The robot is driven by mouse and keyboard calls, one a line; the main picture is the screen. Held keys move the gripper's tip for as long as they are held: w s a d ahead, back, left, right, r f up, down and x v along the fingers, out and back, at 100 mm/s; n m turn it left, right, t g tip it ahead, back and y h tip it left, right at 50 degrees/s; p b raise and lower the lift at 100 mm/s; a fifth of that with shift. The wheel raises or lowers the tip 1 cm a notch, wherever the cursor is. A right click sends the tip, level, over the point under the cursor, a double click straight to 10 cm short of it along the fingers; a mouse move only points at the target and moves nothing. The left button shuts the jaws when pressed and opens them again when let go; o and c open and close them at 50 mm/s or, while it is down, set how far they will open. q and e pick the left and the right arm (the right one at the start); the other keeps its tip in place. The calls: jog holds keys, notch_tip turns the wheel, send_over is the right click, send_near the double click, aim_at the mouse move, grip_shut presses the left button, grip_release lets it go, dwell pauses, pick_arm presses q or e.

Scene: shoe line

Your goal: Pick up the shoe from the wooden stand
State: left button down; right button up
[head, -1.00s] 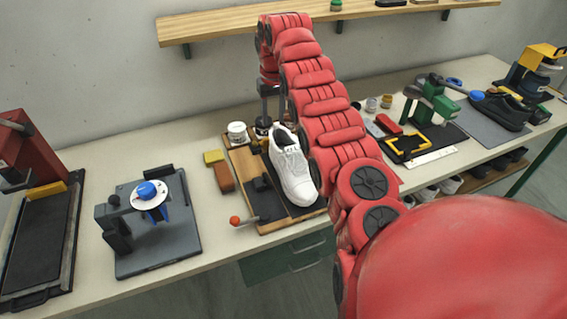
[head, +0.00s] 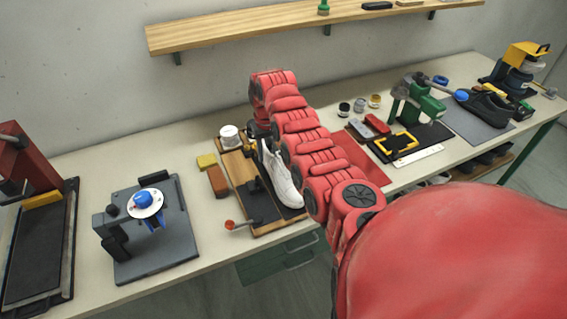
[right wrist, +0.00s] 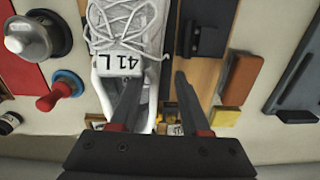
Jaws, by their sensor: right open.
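A white lace-up shoe (head: 283,180) lies on the wooden stand (head: 237,170), its toe toward the front of the bench. In the right wrist view the shoe (right wrist: 125,30) shows its laces and a "41 L" tag; the stand's bare wood (right wrist: 207,75) is to its right. My right gripper (right wrist: 157,82) is open at the heel end. One finger overlaps the shoe's opening and the other is just right of the shoe; I cannot tell if they touch it. In the head view my right arm hides part of the shoe. My left gripper is not in view.
A white jar (head: 229,136) stands at the stand's back left, and a red-knobbed lever (head: 231,225) sticks out at its front left. Yellow and brown blocks (head: 217,181) lie to the left. A grey fixture with a blue knob (head: 144,200) stands farther left.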

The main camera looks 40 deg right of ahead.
aim_at(269, 164)
notch_tip(269, 164, down, 5)
jog(key=shift+f+p, duration=0.1)
jog(key=shift+p, duration=0.45)
grip_shut()
dwell(1.0)
